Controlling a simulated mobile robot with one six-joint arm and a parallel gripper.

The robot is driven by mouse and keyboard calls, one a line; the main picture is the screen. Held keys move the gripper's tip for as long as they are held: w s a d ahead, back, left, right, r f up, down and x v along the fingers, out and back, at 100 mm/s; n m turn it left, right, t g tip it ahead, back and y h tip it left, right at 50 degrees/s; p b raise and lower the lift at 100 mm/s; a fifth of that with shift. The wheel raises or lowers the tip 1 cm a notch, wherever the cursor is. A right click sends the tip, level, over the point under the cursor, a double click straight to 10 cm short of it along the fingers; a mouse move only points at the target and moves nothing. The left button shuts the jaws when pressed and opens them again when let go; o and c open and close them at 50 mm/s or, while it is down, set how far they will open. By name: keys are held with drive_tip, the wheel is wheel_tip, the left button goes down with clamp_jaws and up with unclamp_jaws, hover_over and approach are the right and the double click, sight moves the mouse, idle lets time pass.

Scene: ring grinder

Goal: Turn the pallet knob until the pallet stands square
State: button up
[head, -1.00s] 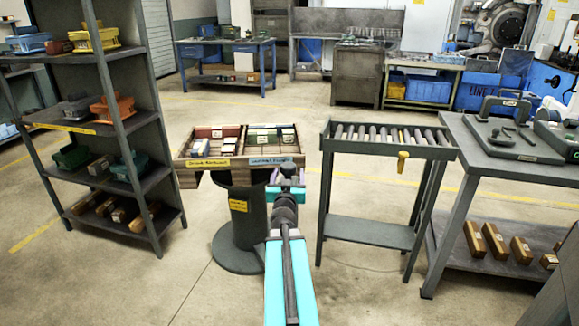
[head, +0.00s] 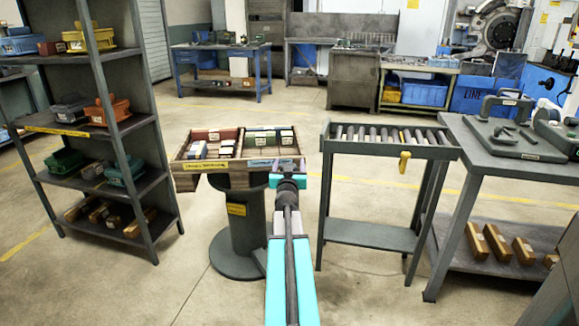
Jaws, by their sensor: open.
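The pallet (head: 180,157) is a wooden tray with two compartments, reddish on the left and green on the right, holding several small blocks. It sits on a dark round pedestal (head: 237,232). Its front edge slopes slightly up to the right in the picture, so it looks a little turned. My gripper (head: 288,178) is at the pallet's front right corner, in front of the light blue label. Its jaws are open, but the fingers show small and from behind. I cannot make out a pallet knob; my gripper and arm cover that part. Contact with the pallet cannot be told.
A roller stand (head: 372,234) with a yellow handle (head: 404,161) stands close to the right of the pallet. A workbench (head: 495,158) is farther right. A shelf rack (head: 100,133) stands at the left. Open floor lies behind the pallet.

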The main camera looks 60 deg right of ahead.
drive_tip(key=shift+c, duration=0.5)
drive_tip(key=c, duration=0.7)
drive_tip(key=shift+s+d, duration=0.25)
drive_tip(key=shift+d, duration=0.05)
drive_tip(key=shift+c, duration=1.4)
drive_tip(key=shift+w+a, duration=0.25)
drive_tip(key=shift+r, duration=0.1)
